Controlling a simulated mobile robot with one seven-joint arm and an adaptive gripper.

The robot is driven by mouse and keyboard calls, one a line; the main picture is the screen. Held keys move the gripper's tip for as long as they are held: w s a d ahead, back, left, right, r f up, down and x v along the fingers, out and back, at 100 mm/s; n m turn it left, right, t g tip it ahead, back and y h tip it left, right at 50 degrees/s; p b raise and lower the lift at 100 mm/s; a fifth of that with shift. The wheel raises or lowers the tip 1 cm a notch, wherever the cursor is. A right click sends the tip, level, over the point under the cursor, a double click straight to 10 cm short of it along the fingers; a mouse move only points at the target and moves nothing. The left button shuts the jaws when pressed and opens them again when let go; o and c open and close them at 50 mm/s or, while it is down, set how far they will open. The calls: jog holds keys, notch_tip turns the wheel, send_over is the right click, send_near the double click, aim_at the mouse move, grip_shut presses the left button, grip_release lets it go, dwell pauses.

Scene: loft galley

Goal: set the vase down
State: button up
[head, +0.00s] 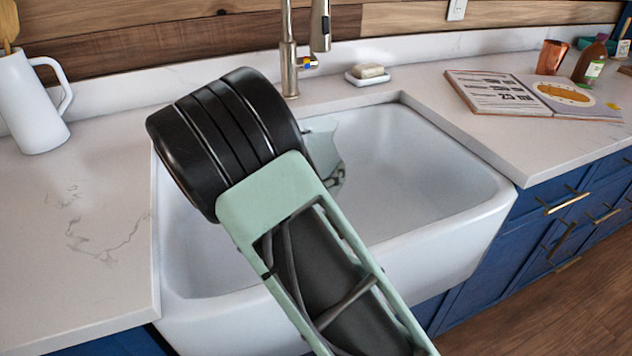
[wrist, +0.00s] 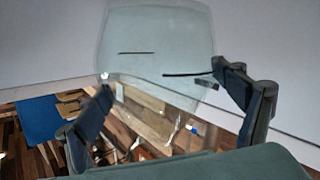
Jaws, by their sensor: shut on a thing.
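The vase (wrist: 155,35) is clear, faintly green glass. In the wrist view it stands out between the two dark fingers of my gripper (wrist: 163,80), which is shut on it. In the head view a pale grey-green piece, apparently the vase (head: 322,138), shows past my arm, over the sink. Dark finger parts of my gripper (head: 338,178) show beside it. My arm hides most of the vase and gripper there. I cannot tell how high the vase's base is above any surface.
The white sink (head: 440,215) has a faucet (head: 289,60) behind it. A white pitcher (head: 30,105) stands on the left counter; the counter in front of it is clear. A soap dish (head: 367,77), open book (head: 540,95), copper cup (head: 551,57) and brown bottle (head: 590,62) are behind and right.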

jog(key=shift+w+f+b, duration=0.2)
jog(key=shift+f+b, duration=0.05)
jog(key=shift+f, duration=0.65)
jog(key=shift+w+f+b, duration=0.15)
jog(key=shift+f+b, duration=0.05)
jog(key=shift+f, duration=0.7)
jog(key=shift+f, duration=0.1)
jog(key=shift+f+b, duration=0.35)
jog(key=shift+f, duration=0.15)
jog(key=o, duration=1.8)
jog(key=shift+r+p, duration=0.3)
jog(key=shift+r, duration=0.15)
jog(key=shift+s+a+r, duration=0.2)
jog(key=shift+s+r, duration=0.05)
jog(key=shift+s, duration=0.05)
jog(key=p+v, duration=0.1)
jog(key=v, duration=0.6)
jog(key=shift+f, duration=0.1)
